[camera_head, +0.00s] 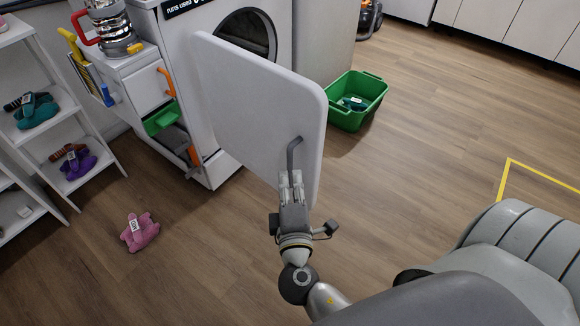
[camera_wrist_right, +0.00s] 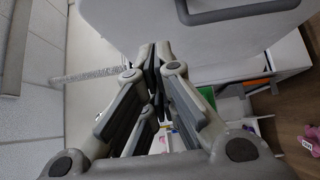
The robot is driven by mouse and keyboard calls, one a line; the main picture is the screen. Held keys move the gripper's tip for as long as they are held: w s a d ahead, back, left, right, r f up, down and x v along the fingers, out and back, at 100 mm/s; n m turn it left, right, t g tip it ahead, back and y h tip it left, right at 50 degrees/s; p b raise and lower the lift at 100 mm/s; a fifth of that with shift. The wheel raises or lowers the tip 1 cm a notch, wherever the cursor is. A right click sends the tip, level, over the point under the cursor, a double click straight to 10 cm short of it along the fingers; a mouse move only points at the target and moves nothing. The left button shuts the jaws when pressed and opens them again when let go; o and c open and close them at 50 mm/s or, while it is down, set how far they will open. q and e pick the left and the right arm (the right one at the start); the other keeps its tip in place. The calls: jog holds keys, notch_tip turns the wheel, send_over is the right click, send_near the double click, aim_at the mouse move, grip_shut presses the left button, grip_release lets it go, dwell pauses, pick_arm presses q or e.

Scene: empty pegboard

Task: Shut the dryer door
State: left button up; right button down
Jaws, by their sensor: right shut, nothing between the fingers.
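The dryer (camera_head: 186,24) stands at the upper middle of the head view, with its round dark opening (camera_head: 248,34) partly showing. Its white door (camera_head: 258,100) is swung wide open toward me. A grey bar handle (camera_head: 291,153) is on the door's face and also shows at the top of the right wrist view (camera_wrist_right: 235,11). My right gripper (camera_head: 291,177) is shut and empty, with its fingertips at the lower end of the handle. I cannot tell whether they touch the handle or door. My left gripper is not in view.
A green bin (camera_head: 356,100) sits on the floor right of the dryer. A white shelf (camera_head: 44,140) with plush toys stands at the left. A pink plush toy (camera_head: 139,231) lies on the floor. A small cabinet (camera_head: 143,93) adjoins the dryer.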

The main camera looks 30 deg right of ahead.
jog(key=x, duration=0.4)
jog(key=d+p+x, duration=0.1)
jog(key=x, duration=0.3)
jog(key=s+x, duration=0.1)
jog(key=x, duration=0.3)
jog(key=shift+w+d, duration=0.15)
jog(key=shift+d, duration=0.25)
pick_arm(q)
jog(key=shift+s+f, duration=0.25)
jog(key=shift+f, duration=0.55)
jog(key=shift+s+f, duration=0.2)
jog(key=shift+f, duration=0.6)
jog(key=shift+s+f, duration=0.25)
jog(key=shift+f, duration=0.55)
pick_arm(e)
jog(key=shift+w+d, duration=0.2)
jog(key=shift+d, duration=0.4)
